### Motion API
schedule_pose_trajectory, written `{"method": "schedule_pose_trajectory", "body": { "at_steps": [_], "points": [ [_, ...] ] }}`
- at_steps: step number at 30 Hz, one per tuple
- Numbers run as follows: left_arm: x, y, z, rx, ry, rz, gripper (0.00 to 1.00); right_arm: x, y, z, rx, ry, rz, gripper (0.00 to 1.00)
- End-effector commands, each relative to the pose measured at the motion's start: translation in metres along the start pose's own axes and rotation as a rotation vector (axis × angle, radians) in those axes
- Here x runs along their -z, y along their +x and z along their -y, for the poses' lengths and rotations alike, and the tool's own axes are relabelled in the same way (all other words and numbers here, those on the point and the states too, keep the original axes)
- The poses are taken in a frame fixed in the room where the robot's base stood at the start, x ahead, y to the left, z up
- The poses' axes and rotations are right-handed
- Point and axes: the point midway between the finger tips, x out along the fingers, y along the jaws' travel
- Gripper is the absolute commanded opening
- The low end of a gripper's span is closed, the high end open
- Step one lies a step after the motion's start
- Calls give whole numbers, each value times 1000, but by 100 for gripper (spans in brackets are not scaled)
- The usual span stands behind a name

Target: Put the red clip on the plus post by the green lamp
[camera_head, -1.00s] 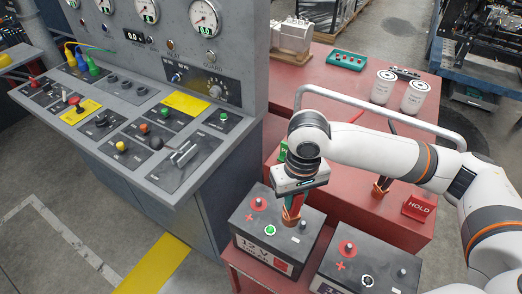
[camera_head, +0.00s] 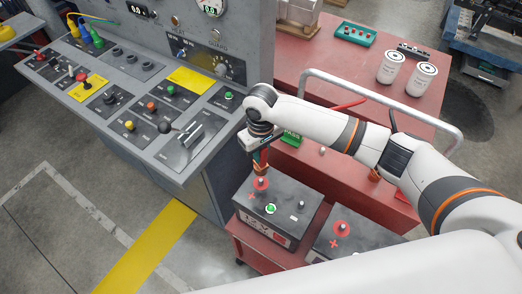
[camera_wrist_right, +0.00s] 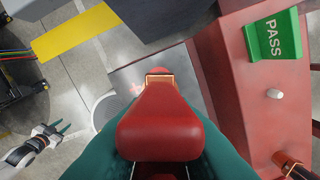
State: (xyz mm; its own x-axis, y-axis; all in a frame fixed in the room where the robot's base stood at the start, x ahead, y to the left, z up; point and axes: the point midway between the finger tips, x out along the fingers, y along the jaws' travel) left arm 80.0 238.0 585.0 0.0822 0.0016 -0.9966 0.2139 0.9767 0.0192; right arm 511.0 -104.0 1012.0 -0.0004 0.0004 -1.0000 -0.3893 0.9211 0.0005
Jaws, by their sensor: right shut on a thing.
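My right gripper (camera_head: 260,155) is shut on the red clip, whose copper jaws (camera_head: 262,170) point down right above the red plus post (camera_head: 260,184) of the left battery (camera_head: 245,205). I cannot tell whether the jaws touch the post. The lit green lamp (camera_head: 270,208) is on that battery's top, just in front of the post. In the right wrist view the red clip handle (camera_wrist_right: 160,125) fills the middle between the teal fingers and hides most of the post. My left gripper (camera_wrist_right: 52,140) shows small at the lower left there, fingers apart and empty.
A second battery (camera_head: 322,240) with its own red plus post (camera_head: 343,226) stands to the right, partly hidden by my arm. The control panel (camera_head: 190,150) is close on the left. A green PASS block (camera_wrist_right: 274,36), a metal rail (camera_head: 400,98) and a red cable (camera_head: 350,104) are nearby.

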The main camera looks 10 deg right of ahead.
Motion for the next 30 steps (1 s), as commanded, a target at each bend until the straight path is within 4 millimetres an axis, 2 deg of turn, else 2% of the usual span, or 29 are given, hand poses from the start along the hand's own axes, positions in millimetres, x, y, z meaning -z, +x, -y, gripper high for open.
{"method": "schedule_pose_trajectory", "body": {
  "at_steps": [5,22,30],
  "points": [
    [-5,16,2,1,-1,10,36,0,14,0,0,0,1,0],
    [-2,56,4,4,-2,11,36,0,49,0,0,1,1,0],
    [-2,53,4,4,-2,10,36,0,64,0,-1,2,-1,0]
  ]
}}
